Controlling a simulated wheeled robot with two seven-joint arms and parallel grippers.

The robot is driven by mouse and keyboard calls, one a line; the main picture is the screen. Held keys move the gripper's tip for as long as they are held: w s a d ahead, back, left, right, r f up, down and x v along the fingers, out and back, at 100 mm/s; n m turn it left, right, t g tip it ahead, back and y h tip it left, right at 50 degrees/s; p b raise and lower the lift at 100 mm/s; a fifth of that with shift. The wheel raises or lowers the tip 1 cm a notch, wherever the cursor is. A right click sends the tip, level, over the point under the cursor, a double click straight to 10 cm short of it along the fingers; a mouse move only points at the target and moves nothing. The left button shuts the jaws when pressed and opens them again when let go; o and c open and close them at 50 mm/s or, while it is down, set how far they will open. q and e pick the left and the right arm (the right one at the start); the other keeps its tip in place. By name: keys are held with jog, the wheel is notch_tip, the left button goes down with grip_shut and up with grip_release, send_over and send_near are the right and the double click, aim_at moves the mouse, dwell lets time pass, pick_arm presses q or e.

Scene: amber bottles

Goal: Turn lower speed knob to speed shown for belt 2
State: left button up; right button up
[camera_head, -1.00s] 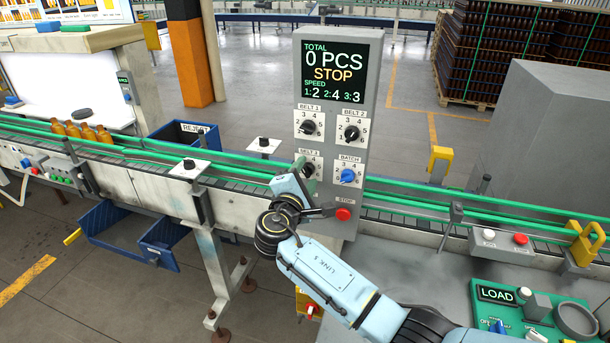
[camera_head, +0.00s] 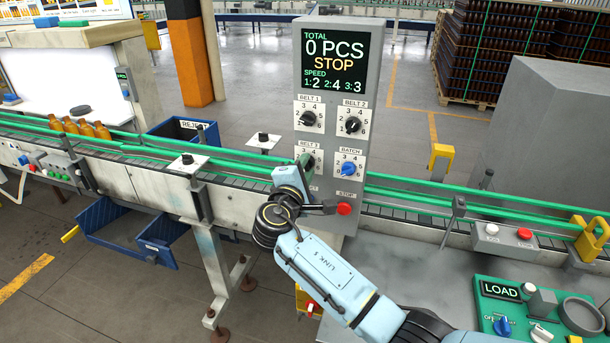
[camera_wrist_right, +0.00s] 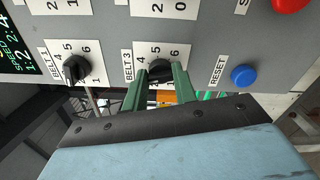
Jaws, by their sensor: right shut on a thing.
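The control panel (camera_head: 375,100) has a display (camera_head: 335,62) reading STOP and speeds 1:2, 2:4, 3:3. The lower speed knob, labelled BELT 3, is mostly hidden behind my right gripper in the head view. In the right wrist view this black knob (camera_wrist_right: 160,70) sits between the two green fingers of my right gripper (camera_wrist_right: 158,80), which is shut on it. I cannot read its pointer setting clearly. The BELT 1 knob (camera_head: 307,118) and BELT 2 knob (camera_head: 352,125) are above. My left gripper is not in view.
The blue BATCH knob (camera_head: 348,168) and red STOP button (camera_head: 344,208) are close to my right gripper. A blue RESET button (camera_wrist_right: 244,75) shows in the wrist view. The conveyor (camera_head: 240,180) with green rails runs behind my right arm.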

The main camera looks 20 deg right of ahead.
jog(key=m+b, duration=0.4)
jog(key=b, duration=0.1)
jog(key=m+b, duration=0.1)
jog(key=b, duration=0.1)
jog(key=shift+f+m, duration=0.35)
jog(key=shift+m, duration=0.05)
jog(key=shift+r+m+b, duration=0.2)
jog(key=shift+m+b, duration=1)
jog(key=shift+b, duration=0.35)
jog(key=o, duration=1)
jog(key=shift+c, duration=0.2)
jog(key=b+v, duration=0.1)
jog(key=v, duration=1.2)
jog(key=shift+b, duration=0.4)
jog(key=shift+s+a, duration=0.15)
